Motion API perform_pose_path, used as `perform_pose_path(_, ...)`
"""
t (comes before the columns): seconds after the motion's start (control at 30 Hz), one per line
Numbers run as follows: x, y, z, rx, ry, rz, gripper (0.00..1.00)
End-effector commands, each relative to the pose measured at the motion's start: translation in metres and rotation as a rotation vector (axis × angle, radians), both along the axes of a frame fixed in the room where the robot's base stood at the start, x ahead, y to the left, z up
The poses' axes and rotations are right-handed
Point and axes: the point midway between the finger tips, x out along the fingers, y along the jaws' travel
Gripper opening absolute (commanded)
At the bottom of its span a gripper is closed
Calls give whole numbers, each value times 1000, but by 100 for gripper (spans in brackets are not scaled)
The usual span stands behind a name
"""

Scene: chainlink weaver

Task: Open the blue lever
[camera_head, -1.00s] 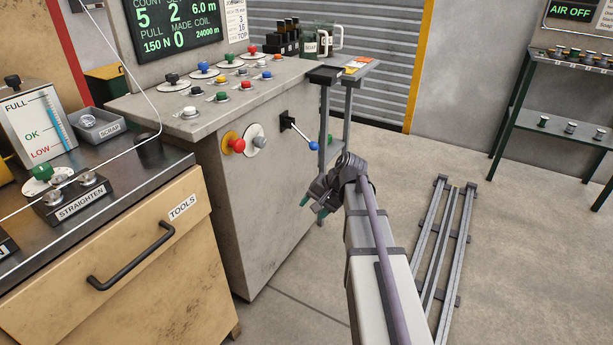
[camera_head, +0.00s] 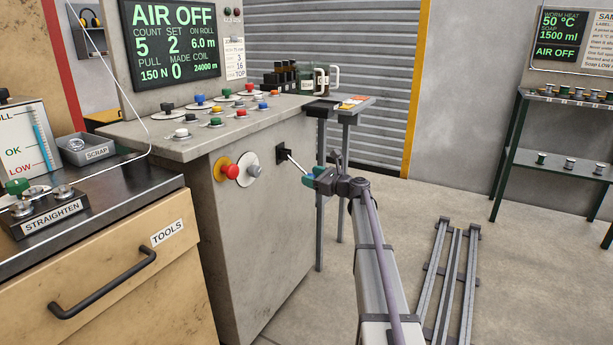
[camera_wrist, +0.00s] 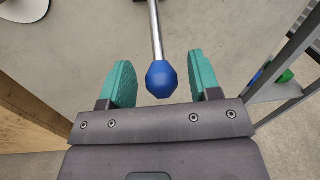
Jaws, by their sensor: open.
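The blue lever has a blue knob (camera_wrist: 162,79) on a metal rod. In the wrist view the knob sits between the two teal fingertips of my gripper (camera_wrist: 161,84), with a gap on each side. My gripper is open. In the head view the lever's rod (camera_head: 296,163) slants down to the right from a black mount (camera_head: 282,153) on the side of the grey console (camera_head: 255,230). My gripper (camera_head: 314,178) is at the rod's lower end and hides the knob there.
A red knob on a yellow disc (camera_head: 222,170) and a grey knob (camera_head: 254,171) are left of the lever. A small side table (camera_head: 345,112) stands just behind my gripper. Grey rails (camera_head: 455,270) lie on the floor at right. The screen (camera_head: 170,45) reads AIR OFF.

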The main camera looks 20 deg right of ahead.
Motion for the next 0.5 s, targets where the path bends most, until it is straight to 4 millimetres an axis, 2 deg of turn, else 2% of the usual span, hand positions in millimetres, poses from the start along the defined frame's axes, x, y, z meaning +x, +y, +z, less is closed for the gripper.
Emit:
perform_pose_path(0.03, 10, 4, 0, 0, 0, 1, 57)
perform_pose_path(0.17, 22, 12, 0, -1, 0, 1, 57)
perform_pose_path(0.43, 23, 14, 0, -1, -1, 0, 57)
perform_pose_path(0.5, 23, 14, 0, -1, -1, 0, 50)
